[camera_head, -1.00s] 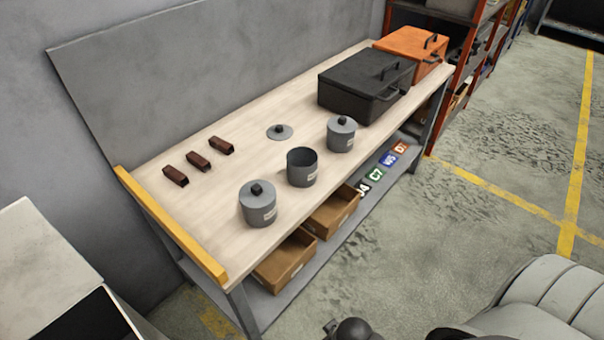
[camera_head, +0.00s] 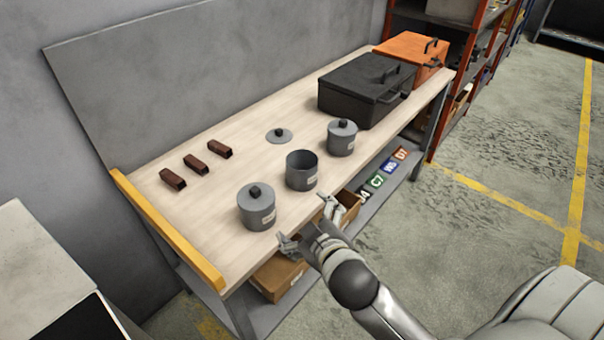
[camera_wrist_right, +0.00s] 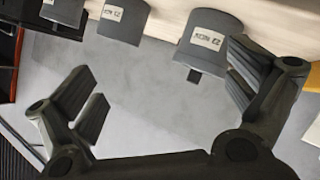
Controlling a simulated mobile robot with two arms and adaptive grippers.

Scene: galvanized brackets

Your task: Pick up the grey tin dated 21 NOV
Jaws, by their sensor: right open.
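Three grey tins stand in a row on the workbench (camera_head: 232,139). The near tin (camera_head: 256,208) has a lid with a black knob, the middle tin (camera_head: 301,172) is open, and the far tin (camera_head: 341,139) is lidded. Each has a pale label, too small to read in the head view. In the right wrist view the near tin (camera_wrist_right: 212,38), middle tin (camera_wrist_right: 124,20) and far tin (camera_wrist_right: 66,10) appear upside down; I cannot read their dates surely. My right gripper (camera_head: 308,225) is open and empty at the bench's front edge, apart from the tins. My left gripper is out of view.
A loose grey lid (camera_head: 279,136) lies behind the middle tin. Several brown brackets (camera_head: 197,164) lie at left. A black case (camera_head: 364,92) and orange case (camera_head: 412,50) stand at the far end. A yellow strip (camera_head: 165,228) edges the bench. Cardboard bins (camera_head: 277,279) sit below.

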